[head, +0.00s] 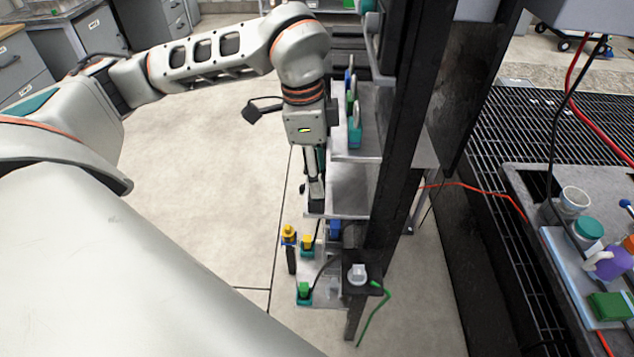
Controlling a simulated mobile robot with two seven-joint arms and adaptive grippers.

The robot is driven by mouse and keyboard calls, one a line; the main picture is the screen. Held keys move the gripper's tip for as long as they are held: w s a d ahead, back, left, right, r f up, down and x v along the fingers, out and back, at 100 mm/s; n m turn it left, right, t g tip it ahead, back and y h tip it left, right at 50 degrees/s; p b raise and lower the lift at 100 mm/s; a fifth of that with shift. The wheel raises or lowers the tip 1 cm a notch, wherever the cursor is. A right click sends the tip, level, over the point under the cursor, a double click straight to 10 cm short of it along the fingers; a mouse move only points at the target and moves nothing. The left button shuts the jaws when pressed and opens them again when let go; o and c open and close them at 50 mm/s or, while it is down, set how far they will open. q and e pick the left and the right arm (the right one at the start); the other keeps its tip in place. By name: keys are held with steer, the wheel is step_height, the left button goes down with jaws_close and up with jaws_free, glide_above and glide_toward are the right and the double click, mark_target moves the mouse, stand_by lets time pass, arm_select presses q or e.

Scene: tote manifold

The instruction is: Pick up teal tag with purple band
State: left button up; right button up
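I cannot make out a teal tag with a purple band in the head view. A small teal piece (355,134) stands on the upper shelf beside green and blue pieces, and no purple band shows on it. My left gripper (316,190) points down at the outer edge of the middle shelf (350,190). Its fingers are small and seen edge-on, so I cannot tell whether they are open, shut or holding something. My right gripper is not in view.
Yellow-topped pieces (307,244) and a green-topped teal piece (304,291) are at the lower shelf. A dark upright post (385,180) stands right of the shelves. A cluttered bench (530,190) holds a purple item (612,264). Open floor (200,130) lies left.

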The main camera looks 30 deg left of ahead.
arm_select(q)
steer(key=c, duration=0.5)
